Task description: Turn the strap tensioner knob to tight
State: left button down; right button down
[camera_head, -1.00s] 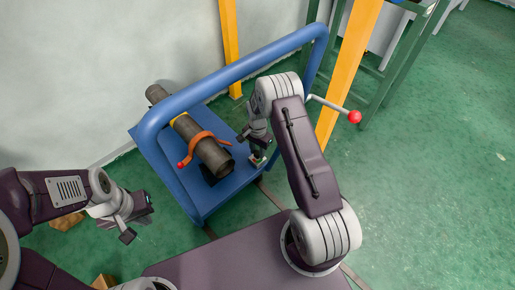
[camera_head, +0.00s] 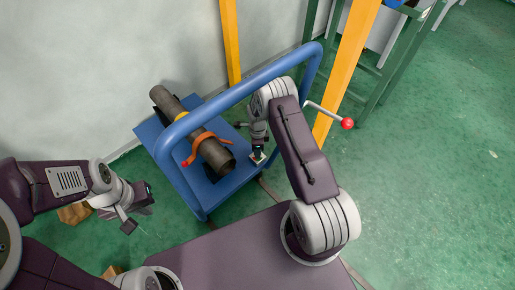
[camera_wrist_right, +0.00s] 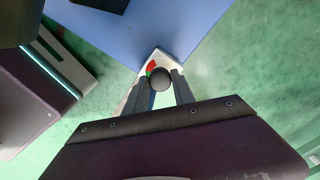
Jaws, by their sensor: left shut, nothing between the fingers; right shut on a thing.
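The strap tensioner knob (camera_wrist_right: 160,78) is a dark round knob over a pale plate with red and green marks, at the blue cart's corner. My right gripper (camera_wrist_right: 163,90) is shut on it, with a finger on each side. In the head view my right gripper (camera_head: 258,153) points down at that corner, and the knob is mostly hidden there. I cannot read the knob's setting. A brown pipe (camera_head: 190,128) lies on the blue cart (camera_head: 205,195), with an orange clamp-like piece (camera_head: 199,145) around it. My left gripper (camera_head: 136,213) is shut and empty, left of the cart.
The cart's blue tube handle (camera_head: 235,97) arches over the pipe, close to my right arm. A lever with a red ball (camera_head: 347,123) sticks out right of that arm. Yellow posts (camera_head: 347,70) and a green frame (camera_head: 400,65) stand behind. Open green floor lies at right.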

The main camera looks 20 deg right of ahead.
jog(key=shift+m+p, duration=0.35)
jog(key=shift+m, duration=1.55)
jog(key=c, duration=1.1)
grip_release()
jog(key=shift+o, duration=0.2)
notch_tip(320, 180, up, 8)
jog(key=p, duration=0.3)
jog(key=shift+f+p, duration=0.25)
jog(key=shift+p, duration=0.1)
